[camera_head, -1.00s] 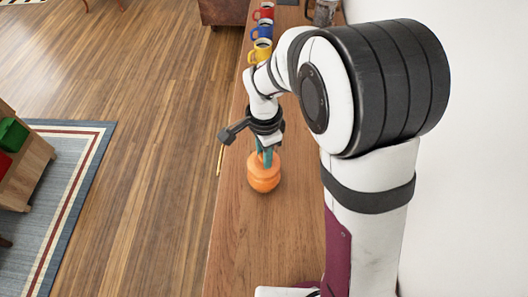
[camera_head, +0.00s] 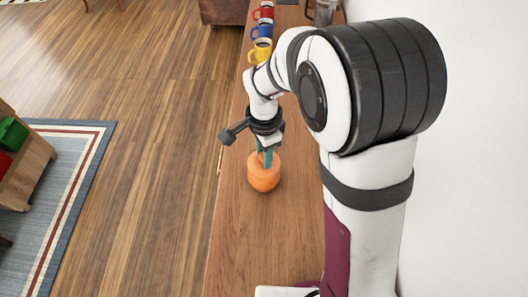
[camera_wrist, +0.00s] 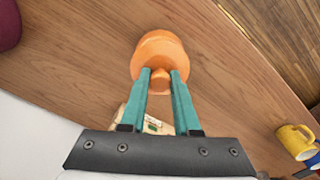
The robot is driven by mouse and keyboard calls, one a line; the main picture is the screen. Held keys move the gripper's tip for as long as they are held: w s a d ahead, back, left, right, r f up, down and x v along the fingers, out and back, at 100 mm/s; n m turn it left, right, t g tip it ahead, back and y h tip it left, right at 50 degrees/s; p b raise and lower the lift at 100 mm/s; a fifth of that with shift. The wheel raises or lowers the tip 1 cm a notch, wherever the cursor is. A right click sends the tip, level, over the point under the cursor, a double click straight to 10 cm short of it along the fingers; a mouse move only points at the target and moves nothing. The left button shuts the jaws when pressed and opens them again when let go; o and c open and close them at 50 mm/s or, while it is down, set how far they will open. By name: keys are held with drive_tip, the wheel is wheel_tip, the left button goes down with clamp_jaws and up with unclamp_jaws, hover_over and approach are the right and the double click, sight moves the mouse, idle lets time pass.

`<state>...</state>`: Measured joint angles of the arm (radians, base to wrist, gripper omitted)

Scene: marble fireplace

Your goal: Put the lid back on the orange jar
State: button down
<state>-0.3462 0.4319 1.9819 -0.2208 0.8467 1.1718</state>
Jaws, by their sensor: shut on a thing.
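The orange jar (camera_head: 263,182) stands upright on the wooden top, below my gripper. In the wrist view the jar (camera_wrist: 156,40) shows partly behind its orange lid (camera_wrist: 160,62). My gripper (camera_wrist: 160,76) has its teal fingers on either side of the lid's round knob (camera_wrist: 160,85) and is shut on it. The lid is at the jar's mouth; whether it is fully seated or slightly above the rim I cannot tell. In the head view my gripper (camera_head: 265,158) points down over the jar, and the fingertips partly hide the lid.
Yellow (camera_head: 259,51), blue (camera_head: 262,33) and red (camera_head: 263,13) mugs stand in a row farther back on the wooden top (camera_head: 240,225). A small beige and green thing (camera_wrist: 152,124) shows between my fingers. A white wall (camera_head: 485,150) borders the right. The near top is clear.

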drive_tip(key=c, duration=0.6)
unclamp_jaws()
drive_tip(key=shift+o, duration=0.4)
drive_tip(key=o, duration=0.4)
drive_tip(key=shift+o, duration=0.2)
drive_tip(key=shift+r, duration=3.45)
clamp_jaws()
